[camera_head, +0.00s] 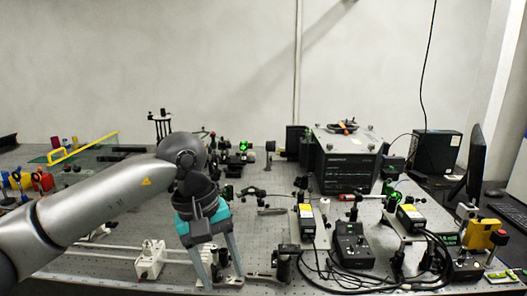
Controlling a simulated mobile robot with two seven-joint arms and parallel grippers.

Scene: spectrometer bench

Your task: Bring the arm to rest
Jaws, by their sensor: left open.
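My left arm comes in from the left edge and reaches over the front left of the optical bench (110,262). Its left gripper (222,283) points down, with its two long grey fingers apart. I see nothing held between the fingers. The fingertips are low in the picture, close to the bench's front part, beside a small dark mount. Whether they touch anything cannot be told. My right gripper does not show.
A white block on a rail (150,260) stands left of the fingers. A black control box (352,244) with cables lies to the right. A large instrument (347,160) stands behind. A yellow box (481,234), a monitor (476,165) and a keyboard (508,210) are at the right.

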